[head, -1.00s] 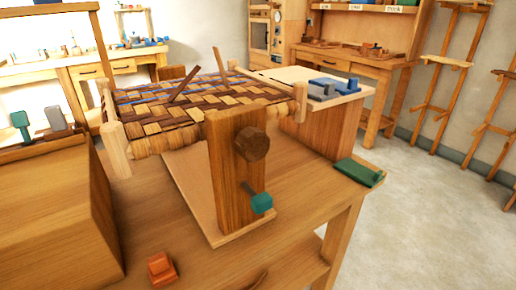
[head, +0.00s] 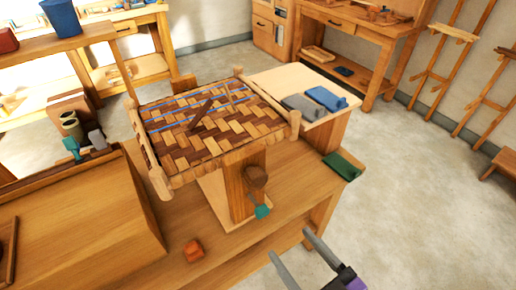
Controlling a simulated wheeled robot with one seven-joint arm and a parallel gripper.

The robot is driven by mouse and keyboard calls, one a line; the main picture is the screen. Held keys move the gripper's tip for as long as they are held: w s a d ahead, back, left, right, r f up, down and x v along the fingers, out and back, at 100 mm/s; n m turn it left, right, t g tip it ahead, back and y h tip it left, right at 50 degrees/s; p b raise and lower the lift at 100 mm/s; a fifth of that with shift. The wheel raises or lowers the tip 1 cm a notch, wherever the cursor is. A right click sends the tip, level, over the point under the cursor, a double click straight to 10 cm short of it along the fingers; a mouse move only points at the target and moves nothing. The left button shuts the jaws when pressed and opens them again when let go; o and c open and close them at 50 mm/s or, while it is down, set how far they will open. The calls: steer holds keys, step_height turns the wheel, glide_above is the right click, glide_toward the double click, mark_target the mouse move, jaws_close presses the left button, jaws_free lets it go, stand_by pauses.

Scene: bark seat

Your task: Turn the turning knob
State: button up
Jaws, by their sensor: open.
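The turning knob (head: 256,176) is a dark brown wooden knob on the front face of an upright wooden post (head: 238,190). The post stands under a woven bark seat frame (head: 215,137). A small teal piece (head: 262,212) sticks out lower on the same post. My gripper (head: 290,243) is at the bottom of the head view, with two grey fingers spread apart and nothing between them. It is to the lower right of the knob, in front of the bench edge, and apart from the knob.
A small orange block (head: 193,251) lies on the workbench (head: 285,190) near its front edge. A green block (head: 341,166) lies at its right end. A large wooden box (head: 90,215) fills the left.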

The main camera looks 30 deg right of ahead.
steer(key=p, duration=0.6)
glide_toward(260, 183)
step_height(260, 183, up, 2)
steer(key=w, duration=0.2)
steer(key=shift+w+f+p, duration=0.35)
steer(key=shift+w, duration=1.1)
steer(key=shift+w+f+p, duration=0.3)
steer(key=shift+w+p, duration=0.05)
steer(key=shift+w, duration=1.15)
steer(key=shift+w+f+p, duration=0.35)
steer(key=shift+w, duration=1.1)
steer(key=c, duration=1.4)
